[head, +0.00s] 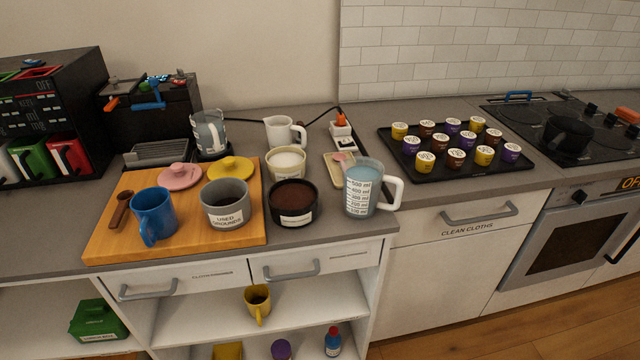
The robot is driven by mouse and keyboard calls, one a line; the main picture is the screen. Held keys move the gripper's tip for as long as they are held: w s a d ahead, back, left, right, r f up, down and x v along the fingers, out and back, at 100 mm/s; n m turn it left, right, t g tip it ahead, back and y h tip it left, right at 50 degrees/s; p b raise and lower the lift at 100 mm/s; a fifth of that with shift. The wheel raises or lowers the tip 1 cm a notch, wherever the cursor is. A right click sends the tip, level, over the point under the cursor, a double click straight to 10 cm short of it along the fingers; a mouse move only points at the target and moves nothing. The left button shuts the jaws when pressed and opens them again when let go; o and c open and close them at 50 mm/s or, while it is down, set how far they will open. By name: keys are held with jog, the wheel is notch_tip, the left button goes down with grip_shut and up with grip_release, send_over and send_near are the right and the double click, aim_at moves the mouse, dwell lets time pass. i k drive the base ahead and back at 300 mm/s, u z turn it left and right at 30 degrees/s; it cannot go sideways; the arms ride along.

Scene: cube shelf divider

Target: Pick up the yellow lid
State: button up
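The yellow lid (232,169) lies flat on the wooden board (110,236), toward its back right corner. It is a round disc with a small knob on top. A pink lid (180,177) of similar shape lies just to its left. The grey "used grounds" container (226,208) stands in front of the yellow lid and may hide a little of its front edge. My gripper is not in the head view, so its state does not show.
A blue mug (153,217) and brown scoop (121,210) are on the board. Bowls of white (287,163) and brown contents (293,206) stand to the right, near a measuring jug (360,190). The coffee machine (150,125) is behind.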

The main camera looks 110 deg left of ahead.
aim_at(241, 167)
jog(key=i, duration=0.8)
jog(key=u, duration=5.5)
jog(key=i, duration=1.45)
